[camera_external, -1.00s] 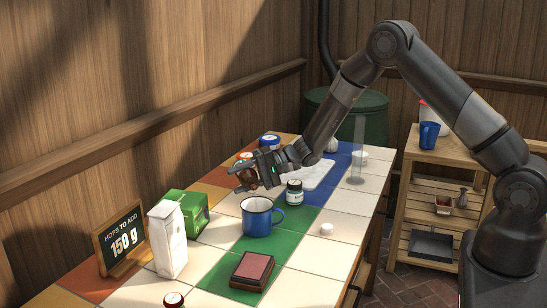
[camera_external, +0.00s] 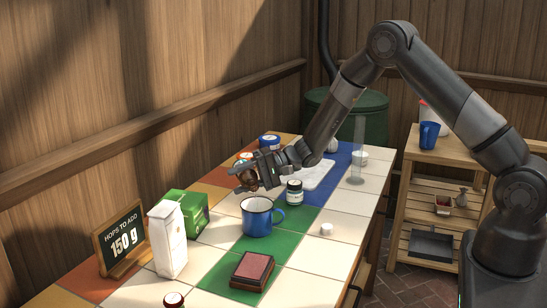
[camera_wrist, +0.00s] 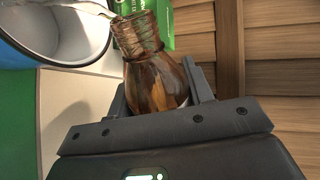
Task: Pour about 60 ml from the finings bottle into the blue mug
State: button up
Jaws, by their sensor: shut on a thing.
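The brown glass finings bottle (camera_external: 249,181) is in my gripper (camera_external: 245,179), which is shut on it just above and left of the blue mug. In the wrist view the uncapped bottle (camera_wrist: 152,72) lies between both fingers (camera_wrist: 160,95), with its threaded neck beside the mug's rim. The bottle is tipped, and a thin clear stream appears to run from its mouth over the mug. The blue mug (camera_external: 257,221) stands upright on the tiled table. Its pale inside shows in the wrist view (camera_wrist: 45,30). I cannot read the liquid level.
A white cap (camera_external: 326,229) lies right of the mug. A dark jar with a pale label (camera_external: 294,192) stands behind it. A green box (camera_external: 186,210) and a white bag (camera_external: 168,240) stand left. A reddish pad (camera_external: 252,270) lies in front.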

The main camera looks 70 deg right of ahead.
jog(key=shift+f+n, duration=0.1)
jog(key=shift+n, duration=0.2)
dwell(0.9)
jog(key=shift+r+m, duration=0.2)
jog(key=shift+m, duration=0.2)
jog(key=shift+f+m+g+y+p, duration=0.3)
jog(key=shift+f+m, duration=0.25)
jog(key=shift+m, duration=0.25)
jog(key=shift+w+d+f+m+y, duration=0.3)
jog(key=shift+w+d+f+m, duration=0.1)
jog(key=shift+f+m, duration=0.25)
jog(key=shift+s+f+m+g, duration=0.1)
jog(key=shift+s+m+g, duration=0.05)
jog(key=shift+m+g, duration=0.2)
jog(key=shift+a+b, duration=0.1)
jog(key=shift+b, duration=0.2)
